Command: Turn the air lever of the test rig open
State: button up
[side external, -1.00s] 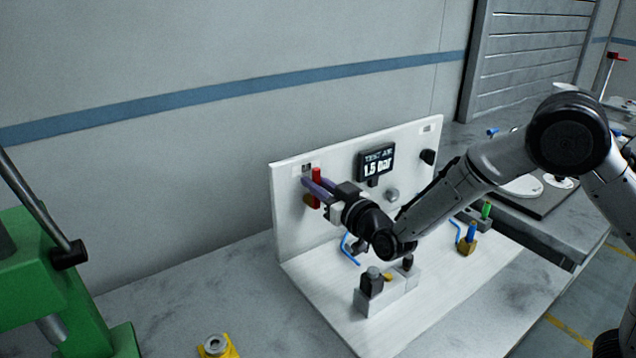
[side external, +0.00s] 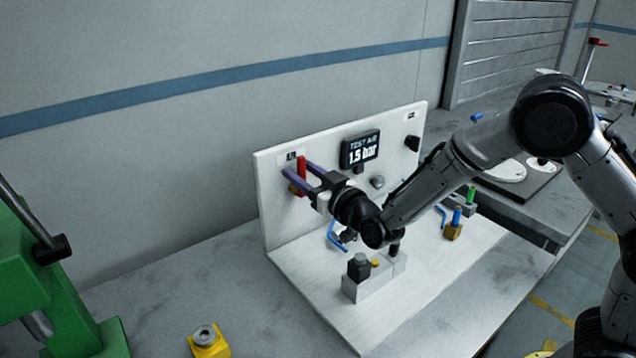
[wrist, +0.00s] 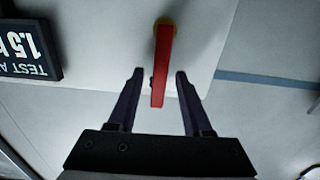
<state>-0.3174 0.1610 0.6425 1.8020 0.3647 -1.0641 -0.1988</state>
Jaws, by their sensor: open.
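The red air lever (side external: 302,174) stands upright on the white back panel of the test rig (side external: 275,218), at its left end. In the wrist view the lever (wrist: 162,66) runs from a brass pivot (wrist: 164,22) at the top down between my fingers. My gripper (side external: 298,173) is open, with one purple finger on each side of the lever. In the wrist view a gap shows between the lever and each finger of my gripper (wrist: 158,74). The display (side external: 360,150) reads TEST AIR 1.5 bar.
A grey block with black fittings (side external: 370,280) stands on the rig's white base, below my arm. A green press (side external: 50,290) is at the left, with a yellow part (side external: 208,342) on the bench beside it.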

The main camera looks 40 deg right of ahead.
jog(key=s, duration=1.3)
jog(key=shift+s, duration=0.2)
jog(key=s+d+r+m, duration=0.15)
jog(key=d+r, duration=0.25)
jog(key=r, duration=0.4)
jog(key=s+d+r+m, duration=0.1)
jog(key=s+d+r, duration=0.1)
jog(key=d+r, duration=0.4)
jog(key=s+f+g, duration=0.4)
jog(key=s, duration=0.3)
jog(key=s+f+n+g, duration=0.1)
jog(key=s+f+g, duration=0.3)
jog(key=s, duration=0.4)
jog(key=s+d+f+n+g, duration=0.1)
jog(key=s+f+g, duration=0.3)
jog(key=s, duration=0.3)
jog(key=shift+s+f, duration=0.2)
jog(key=shift+s, duration=0.1)
